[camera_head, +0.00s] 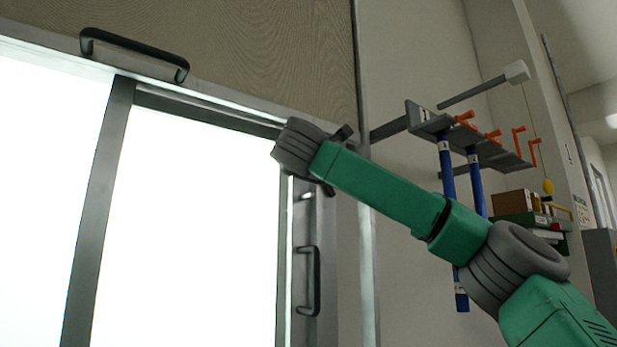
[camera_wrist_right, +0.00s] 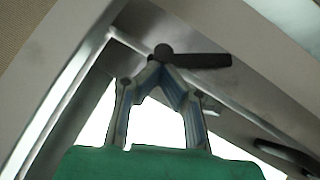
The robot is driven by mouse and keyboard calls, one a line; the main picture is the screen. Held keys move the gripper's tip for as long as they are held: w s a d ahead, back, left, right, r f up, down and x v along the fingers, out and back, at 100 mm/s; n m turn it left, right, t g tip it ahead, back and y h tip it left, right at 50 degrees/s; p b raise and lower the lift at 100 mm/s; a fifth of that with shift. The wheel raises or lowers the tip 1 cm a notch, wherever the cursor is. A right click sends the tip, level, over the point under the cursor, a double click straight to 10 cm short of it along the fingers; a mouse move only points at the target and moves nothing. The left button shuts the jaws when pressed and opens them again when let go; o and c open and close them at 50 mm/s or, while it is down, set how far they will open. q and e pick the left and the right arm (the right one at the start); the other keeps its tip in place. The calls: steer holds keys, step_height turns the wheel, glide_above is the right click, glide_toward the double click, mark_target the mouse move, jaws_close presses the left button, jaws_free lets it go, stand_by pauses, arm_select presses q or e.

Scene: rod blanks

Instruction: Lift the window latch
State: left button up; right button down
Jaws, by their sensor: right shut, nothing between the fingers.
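In the wrist view a dark latch (camera_wrist_right: 205,60), a round knob with a flat bar pointing right, sits at the window frame's corner. My right gripper (camera_wrist_right: 163,72) is shut and empty, its fingertips meeting just below the knob. I cannot tell whether they touch it. In the head view my right arm reaches from the lower right to the window's (camera_head: 200,200) upper right corner. My left gripper is not in view.
A black handle (camera_head: 135,50) is on the top frame and another (camera_head: 308,280) on the right frame, below my wrist. To the right, a wall rack (camera_head: 490,150) holds blue rods (camera_head: 447,170) and orange hooks. Boxes (camera_head: 515,203) stand on a shelf behind my forearm.

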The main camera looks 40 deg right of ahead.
steer(key=shift+s+d+r+m+g+b, duration=0.15)
steer(key=shift+d+r+m+g+b, duration=0.25)
steer(key=shift+d+r, duration=0.7)
steer(key=shift+d, duration=0.1)
steer(key=shift+r, duration=0.15)
steer(key=shift+b, duration=0.3)
